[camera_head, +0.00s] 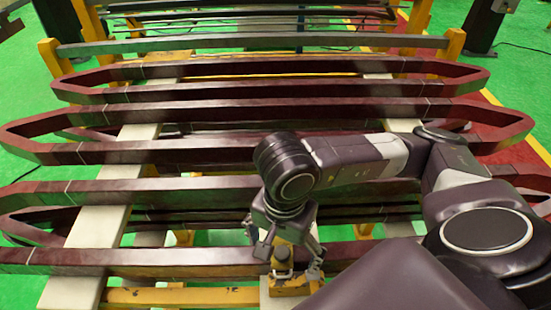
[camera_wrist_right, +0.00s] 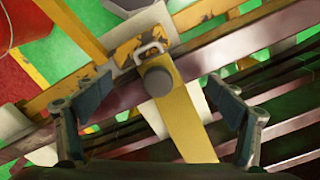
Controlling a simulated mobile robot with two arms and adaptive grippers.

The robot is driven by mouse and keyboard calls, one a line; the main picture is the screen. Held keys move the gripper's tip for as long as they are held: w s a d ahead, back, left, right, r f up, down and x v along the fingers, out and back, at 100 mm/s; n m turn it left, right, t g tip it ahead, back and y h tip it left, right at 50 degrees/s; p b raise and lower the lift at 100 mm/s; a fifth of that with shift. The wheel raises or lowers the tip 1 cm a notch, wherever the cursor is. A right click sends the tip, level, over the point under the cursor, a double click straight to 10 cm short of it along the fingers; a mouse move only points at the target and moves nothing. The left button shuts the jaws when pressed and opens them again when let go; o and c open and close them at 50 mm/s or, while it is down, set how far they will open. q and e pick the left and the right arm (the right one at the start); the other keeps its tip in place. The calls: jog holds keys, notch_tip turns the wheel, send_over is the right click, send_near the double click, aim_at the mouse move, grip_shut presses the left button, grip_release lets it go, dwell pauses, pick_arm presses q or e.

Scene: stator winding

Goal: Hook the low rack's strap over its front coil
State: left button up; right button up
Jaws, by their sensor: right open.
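Several dark red coils lie on the low rack, whose yellow front beam (camera_head: 200,297) shows at the bottom of the head view. The front coil (camera_head: 150,258) is the nearest long bar. My right gripper (camera_head: 290,264) is open, pointing down at the front coil. Between its fingers is a yellow strap with a grey round knob (camera_head: 283,257). In the right wrist view the strap (camera_wrist_right: 190,125) lies between the open fingers, with the knob (camera_wrist_right: 158,81) and a metal loop (camera_wrist_right: 150,48) at its upper end. Contact with the fingers is unclear. My left gripper is not in view.
Pale cross supports (camera_head: 100,222) lie under the coils. A yellow post (camera_head: 453,45) stands at the back right. Green floor shows around the rack, with a red area (camera_head: 520,172) at the right. A red object (camera_wrist_right: 22,22) shows at the wrist view's upper left.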

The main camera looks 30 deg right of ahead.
jog(key=shift+r+p, duration=1.75)
jog(key=shift+r, duration=1.8)
